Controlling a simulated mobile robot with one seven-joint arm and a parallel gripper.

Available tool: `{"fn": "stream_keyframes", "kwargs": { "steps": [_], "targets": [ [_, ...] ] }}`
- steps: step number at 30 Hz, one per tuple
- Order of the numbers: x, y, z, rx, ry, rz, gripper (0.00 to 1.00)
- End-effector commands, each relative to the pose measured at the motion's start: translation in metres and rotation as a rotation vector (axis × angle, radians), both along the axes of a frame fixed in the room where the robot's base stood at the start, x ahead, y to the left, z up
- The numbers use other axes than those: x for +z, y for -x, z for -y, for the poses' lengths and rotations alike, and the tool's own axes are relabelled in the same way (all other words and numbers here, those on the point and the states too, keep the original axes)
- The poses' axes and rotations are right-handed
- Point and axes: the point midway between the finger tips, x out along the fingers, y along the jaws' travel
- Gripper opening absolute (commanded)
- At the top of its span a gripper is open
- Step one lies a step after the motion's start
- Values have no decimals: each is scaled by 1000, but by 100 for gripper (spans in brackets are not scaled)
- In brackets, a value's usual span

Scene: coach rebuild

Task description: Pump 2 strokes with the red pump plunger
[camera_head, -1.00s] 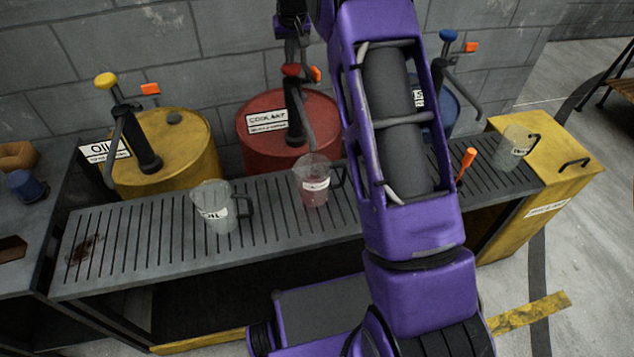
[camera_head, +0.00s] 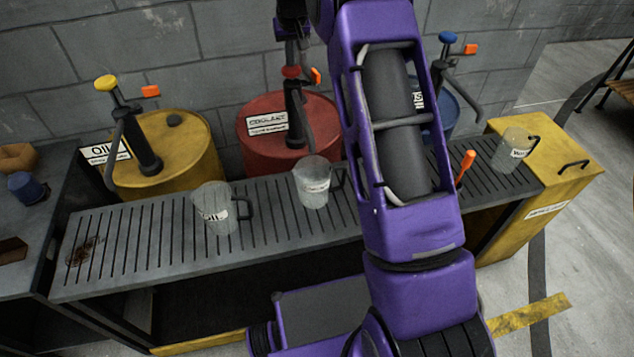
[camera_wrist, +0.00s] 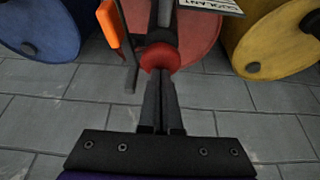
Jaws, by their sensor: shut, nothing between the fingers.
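The red plunger knob (camera_head: 291,72) tops the black pump on the red coolant drum (camera_head: 262,105). It also shows in the wrist view (camera_wrist: 160,58). My gripper (camera_head: 291,62) is over the knob, fingers pointing down. In the wrist view my gripper (camera_wrist: 161,82) is shut and empty, its tips right at the knob; whether they touch it I cannot tell. The pump's spout bends down toward a clear labelled jug (camera_head: 313,186) on the slatted bench. The jug looks pale grey. My purple arm hides part of the scene right of the drum.
A yellow oil drum (camera_head: 180,170) with its own pump stands left, a blue drum (camera_head: 447,110) right. An oil jug (camera_head: 216,208) and another clear jug (camera_head: 512,150) stand on the bench (camera_head: 130,245). An orange tab (camera_wrist: 107,24) sits beside the red knob.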

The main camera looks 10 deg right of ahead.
Motion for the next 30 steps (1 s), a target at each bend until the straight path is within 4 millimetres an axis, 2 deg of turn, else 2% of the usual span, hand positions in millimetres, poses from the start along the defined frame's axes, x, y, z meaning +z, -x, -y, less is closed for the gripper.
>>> {"fn": "stream_keyframes", "kwargs": {
  "steps": [30],
  "targets": [
    [61,0,0,0,0,0,0]
  ]
}}
